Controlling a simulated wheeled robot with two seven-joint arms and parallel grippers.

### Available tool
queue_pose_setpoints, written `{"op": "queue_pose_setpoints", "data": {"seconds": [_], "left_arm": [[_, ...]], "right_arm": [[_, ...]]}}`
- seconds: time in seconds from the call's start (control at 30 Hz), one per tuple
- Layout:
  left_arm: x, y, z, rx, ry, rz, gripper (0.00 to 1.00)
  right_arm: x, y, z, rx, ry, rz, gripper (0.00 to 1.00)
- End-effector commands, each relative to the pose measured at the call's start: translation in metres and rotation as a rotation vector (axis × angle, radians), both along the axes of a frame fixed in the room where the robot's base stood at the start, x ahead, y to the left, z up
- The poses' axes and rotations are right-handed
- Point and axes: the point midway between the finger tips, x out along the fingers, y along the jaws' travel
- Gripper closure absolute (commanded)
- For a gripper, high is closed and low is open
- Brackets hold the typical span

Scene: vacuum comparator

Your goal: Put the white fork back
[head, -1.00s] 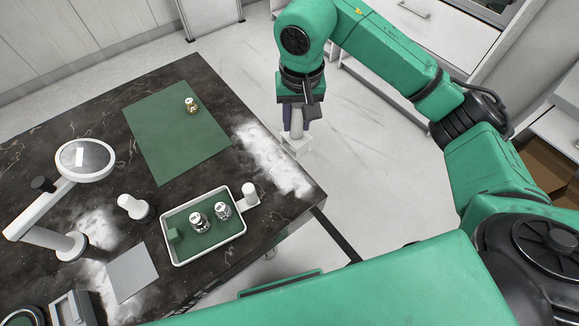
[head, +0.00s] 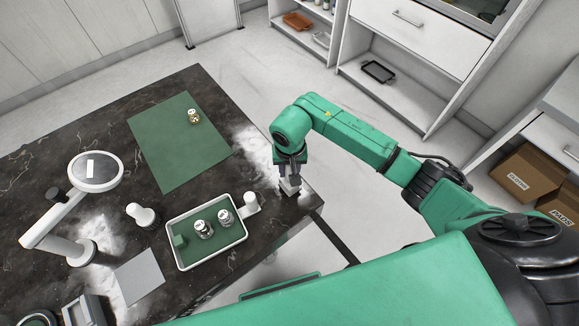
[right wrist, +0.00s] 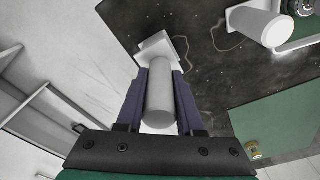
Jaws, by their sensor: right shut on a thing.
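My right gripper (right wrist: 160,88) is shut on the white fork (right wrist: 160,105). The fork shows as a pale round handle between the dark fingers, with a white squarish end beyond the fingertips. In the head view my right gripper (head: 290,178) is over the right corner of the dark table, with the fork's white end (head: 290,187) below it. I cannot tell whether the fork touches the table. My left gripper is not in view.
A white cylinder (head: 251,202) stands beside the green-lined tray (head: 176,254), which holds two small weights (head: 204,229) and a green block. A green mat (head: 175,150) bears another weight (head: 194,116). A magnifier lamp (head: 95,172) stands left. Bare dark tabletop (head: 262,235) lies near the corner.

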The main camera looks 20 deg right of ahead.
Motion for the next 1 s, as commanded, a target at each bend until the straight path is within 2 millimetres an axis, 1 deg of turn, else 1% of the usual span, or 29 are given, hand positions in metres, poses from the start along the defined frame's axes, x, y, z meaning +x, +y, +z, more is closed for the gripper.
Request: {"op": "queue_pose_setpoints", "data": {"seconds": [0.17,0.3,0.33,0.37,0.4,0.67,0.77,0.8,0.87,0.97,1.0], "left_arm": [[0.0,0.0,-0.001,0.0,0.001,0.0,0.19],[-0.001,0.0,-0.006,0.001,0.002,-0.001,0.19],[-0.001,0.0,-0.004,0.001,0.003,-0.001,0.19],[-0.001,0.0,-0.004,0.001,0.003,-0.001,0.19],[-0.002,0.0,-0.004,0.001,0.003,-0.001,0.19],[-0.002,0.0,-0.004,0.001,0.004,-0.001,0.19],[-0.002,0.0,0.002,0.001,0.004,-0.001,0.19],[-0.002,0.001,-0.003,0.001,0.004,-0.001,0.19],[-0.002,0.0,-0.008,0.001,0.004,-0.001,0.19],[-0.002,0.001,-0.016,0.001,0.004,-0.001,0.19],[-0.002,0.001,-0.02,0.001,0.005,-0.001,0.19]], "right_arm": [[0.001,0.0,0.0,0.001,-0.002,0.0,1.0],[0.001,0.0,-0.004,0.001,-0.002,-0.001,1.0],[0.001,0.0,-0.002,0.001,-0.001,-0.001,0.52],[0.001,0.0,-0.002,0.001,-0.001,-0.001,0.41],[0.001,0.0,-0.002,0.001,-0.001,-0.001,0.34],[0.001,0.0,-0.002,0.001,-0.001,-0.001,0.34],[0.001,0.0,0.004,0.002,-0.001,-0.001,0.34],[0.001,0.0,0.004,0.001,-0.004,0.0,0.34],[0.001,0.0,0.012,0.0,-0.007,-0.001,0.34],[-0.001,0.0,0.032,0.0,-0.009,0.0,0.34],[-0.002,0.001,0.042,0.001,-0.009,0.001,0.34]]}}
